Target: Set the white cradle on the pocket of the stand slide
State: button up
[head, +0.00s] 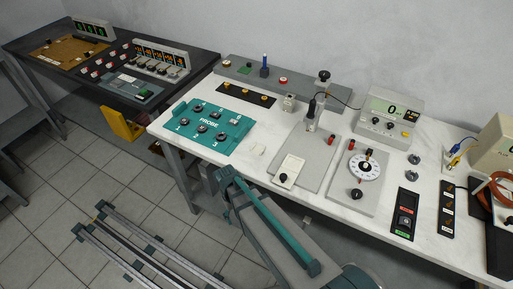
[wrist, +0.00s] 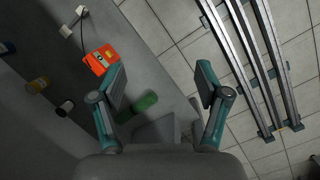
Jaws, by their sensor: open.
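The stand (head: 312,122) rises from a grey plate (head: 303,158) in the middle of the bench and holds a dark upright probe. I cannot make out the slide's pocket at this size. My gripper (wrist: 160,78) is open and empty in the wrist view, with its two fingers wide apart. It faces the floor and a grey surface, and neither cradle nor stand shows there. In the head view I cannot make out its fingers.
The teal PROBE tray (head: 208,127), a dial plate (head: 359,170) and a meter (head: 390,113) crowd the bench. A cream box with a black knob (head: 288,171) sits on the grey plate's front. The wrist view shows an orange device (wrist: 101,60) and a green cylinder (wrist: 137,108).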

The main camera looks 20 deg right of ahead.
aim_at(258, 149)
jog(key=w+a+r+t+p, duration=0.1)
jog(key=w+a+r, duration=0.5)
jog(key=r, duration=0.4)
jog(key=w+a+r+t+p, duration=0.1)
jog(key=w+a+r+t, duration=0.1)
jog(key=w+a+r, duration=0.7)
jog(key=d+r+m, duration=0.2)
jog(key=d+r, duration=0.1)
jog(key=d, duration=0.2)
jog(key=d+r+m+b, duration=0.1)
jog(key=d+r+m, duration=0.1)
jog(key=d, duration=0.3)
jog(key=d+r+m, duration=0.1)
jog(key=d+r, duration=0.3)
jog(key=d, duration=0.2)
jog(key=shift+r+m+g+y, duration=0.1)
jog(key=shift+m+g+y, duration=0.2)
jog(key=shift+m+y, duration=0.1)
jog(key=d+r+m, duration=0.5)
jog(key=d, duration=0.6)
jog(key=shift+s+a+f+p, duration=0.1)
jog(key=shift+s+f+p, duration=0.1)
jog(key=shift+f, duration=1.55)
jog(key=shift+s+a+f+p, duration=0.1)
jog(key=shift+f+p, duration=0.1)
jog(key=shift+f, duration=1.5)
jog(key=shift+s+f+p, duration=0.1)
jog(key=shift+f+p, duration=0.1)
jog(key=shift+f, duration=1.55)
jog(key=c, duration=0.9)
